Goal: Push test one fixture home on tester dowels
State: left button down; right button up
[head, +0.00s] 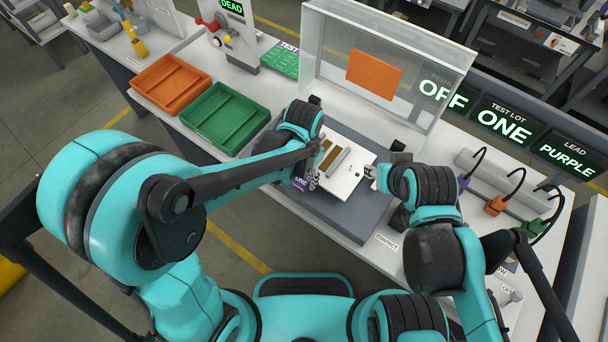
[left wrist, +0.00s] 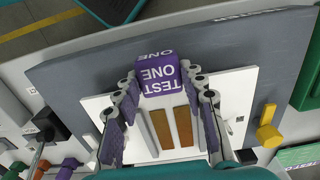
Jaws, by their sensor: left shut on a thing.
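The test one fixture shows as a white plate (head: 343,181) with brown strips, lying on the grey tester base (head: 262,193). In the left wrist view a purple block (left wrist: 160,75) marked TEST ONE stands at the plate's edge, and the white plate (left wrist: 240,88) lies around and behind it. My left gripper (left wrist: 160,82) is shut on the purple block, one finger on each side. In the head view my left gripper (head: 312,172) is at the plate's left side. My right gripper (head: 371,172) is close to the plate's right edge; its fingers are too small to judge. The dowels are hidden.
A clear upright guard (head: 330,45) with an orange panel stands behind the tester. Orange (head: 172,84) and green (head: 224,117) trays lie at left. Purple, orange (head: 496,205) and green lead plugs stand at right. A yellow lever (left wrist: 268,128) is beside the plate. Screens read OFF, ONE, PURPLE.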

pick_arm(q)
jog(key=shift+f+b, duration=0.75)
jog(key=shift+f, duration=0.15)
jog(key=c, duration=0.8)
grip_release()
jog(key=shift+r, duration=0.1)
notch_tip(320, 180, up, 12)
jog(key=shift+f, duration=0.1)
jog(key=s+a+n+t+b, duration=0.1)
jog(key=a+n+t, duration=0.1)
jog(key=a, duration=0.4)
jog(key=s+a+f+n+t+b, duration=0.1)
jog(key=s+a+n+t, duration=0.1)
jog(key=a, duration=0.4)
jog(key=s+a+f+n+t+b, duration=0.1)
jog(key=s+a+n+t, duration=0.1)
jog(key=a, duration=0.3)
jog(key=shift+s+a+f+n+t, duration=0.1)
jog(key=shift+a+f+n+t, duration=0.15)
jog(key=shift+a+n+t, duration=0.25)
